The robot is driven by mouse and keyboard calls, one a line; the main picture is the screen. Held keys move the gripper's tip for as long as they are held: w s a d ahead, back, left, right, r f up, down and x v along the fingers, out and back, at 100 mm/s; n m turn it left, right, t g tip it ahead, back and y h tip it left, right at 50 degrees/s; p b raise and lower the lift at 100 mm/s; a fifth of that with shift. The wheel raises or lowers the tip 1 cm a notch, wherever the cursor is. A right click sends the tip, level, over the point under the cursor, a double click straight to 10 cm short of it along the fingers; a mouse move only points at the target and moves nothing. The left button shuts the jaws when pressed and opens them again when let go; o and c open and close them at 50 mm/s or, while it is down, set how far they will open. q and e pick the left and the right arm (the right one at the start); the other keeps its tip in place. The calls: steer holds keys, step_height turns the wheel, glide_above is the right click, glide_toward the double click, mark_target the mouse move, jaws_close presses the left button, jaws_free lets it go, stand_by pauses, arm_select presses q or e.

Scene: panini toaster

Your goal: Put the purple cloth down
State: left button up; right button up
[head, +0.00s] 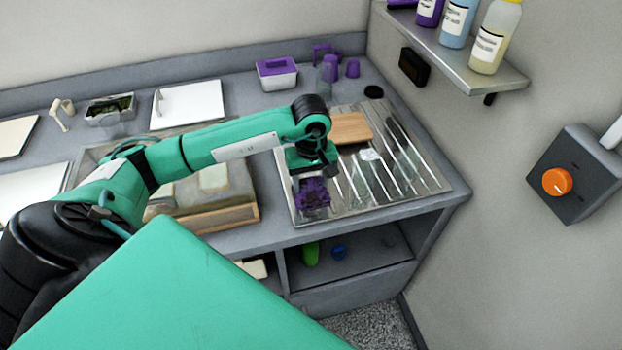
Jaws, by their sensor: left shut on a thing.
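The purple cloth (313,197) is a small crumpled piece at the front left of the ribbed metal drainboard (425,178). My left gripper (312,178) points down over the drainboard and is shut on the cloth. The cloth hangs below the fingers; whether its lower edge touches the drainboard I cannot tell. The fingertips are partly hidden by the wrist and the cloth. My right gripper does not show.
A wooden board (352,127) and clear glassy items (370,155) lie on the drainboard. A wall shelf (455,58) holds bottles at the upper right. The drainboard's right part is largely free.

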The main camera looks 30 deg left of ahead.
mark_target(311, 179)
arm_select(q)
steer(key=o, duration=1.1)
steer(key=shift+c, duration=0.2)
steer(key=shift+r+p, duration=0.2)
steer(key=shift+p, duration=0.2)
steer(key=shift+r+b, duration=0.25)
steer(key=shift+b, duration=0.05)
step_height(311, 179, up, 11)
steer(key=b, duration=0.3)
steer(key=shift+r, duration=0.2)
